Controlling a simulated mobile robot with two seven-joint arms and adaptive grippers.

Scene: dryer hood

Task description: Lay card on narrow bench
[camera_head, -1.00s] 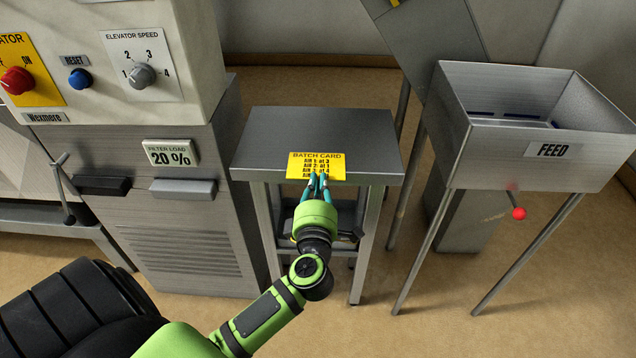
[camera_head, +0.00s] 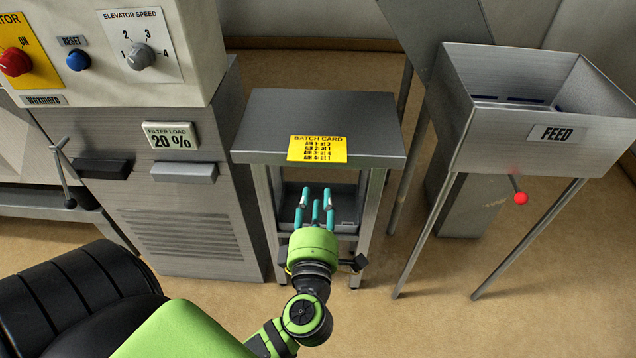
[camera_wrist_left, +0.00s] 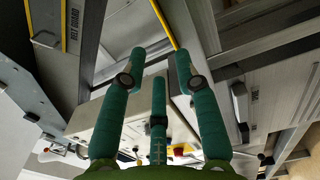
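The yellow batch card (camera_head: 317,149) lies face up at the front edge of the narrow grey bench (camera_head: 320,115), with its lower edge at or slightly over the bench's front lip. Its printed text faces me. My left gripper (camera_head: 317,196) is in front of and below the bench top, apart from the card, with its teal fingers spread and empty. In the left wrist view the open fingers (camera_wrist_left: 160,68) show nothing between them. A thin yellow strip near the top there may be the card's edge; I cannot tell. My right gripper is in neither view.
The grey cabinet with control panel (camera_head: 170,50) stands left of the bench. The feed hopper (camera_head: 555,133) on thin legs, with a red-knobbed lever (camera_head: 520,198), stands to the right. A lower shelf (camera_head: 345,205) is under the bench top. The rest of the bench top is bare.

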